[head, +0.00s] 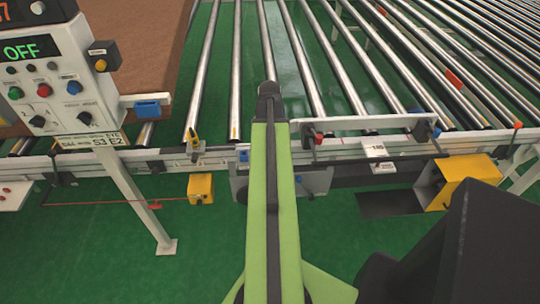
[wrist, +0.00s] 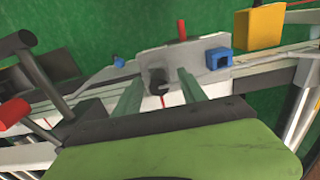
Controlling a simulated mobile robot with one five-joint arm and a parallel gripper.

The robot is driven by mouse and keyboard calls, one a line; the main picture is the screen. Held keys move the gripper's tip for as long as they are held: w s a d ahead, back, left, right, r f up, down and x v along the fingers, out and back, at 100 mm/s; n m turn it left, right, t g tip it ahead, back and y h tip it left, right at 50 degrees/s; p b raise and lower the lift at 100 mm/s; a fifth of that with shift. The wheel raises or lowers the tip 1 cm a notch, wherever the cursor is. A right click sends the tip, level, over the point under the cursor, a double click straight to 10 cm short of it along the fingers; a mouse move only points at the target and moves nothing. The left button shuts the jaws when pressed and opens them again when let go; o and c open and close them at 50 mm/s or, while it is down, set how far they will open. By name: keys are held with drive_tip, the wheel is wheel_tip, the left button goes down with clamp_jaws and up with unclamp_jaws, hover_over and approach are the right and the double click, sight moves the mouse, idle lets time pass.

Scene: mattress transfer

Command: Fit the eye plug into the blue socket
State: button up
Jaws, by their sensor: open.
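My gripper (wrist: 161,87) is open in the wrist view, its two pale green fingers apart over a grey bracket plate (wrist: 195,64). A small dark block (wrist: 157,79) shows between the fingers; it looks like the eye plug, but I cannot tell whether the fingers touch it. The blue socket (wrist: 219,58), with a dark opening, sits on the plate to the right of the fingers. In the head view my green arm hides the gripper and the middle of the plate (head: 318,181); a small blue piece (head: 244,156) shows just left of the arm.
A red peg (wrist: 182,30) sticks out beside the plate. A yellow box (head: 201,188) hangs left of the arm, a larger yellow housing (head: 465,178) at right. The control panel (head: 55,75) stands at left. Rollers (head: 315,65) lie beyond the rail; green floor (head: 110,250) is open in front.

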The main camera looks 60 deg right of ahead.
drive_tip(key=shift+f, duration=0.1)
clamp_jaws()
idle(0.3)
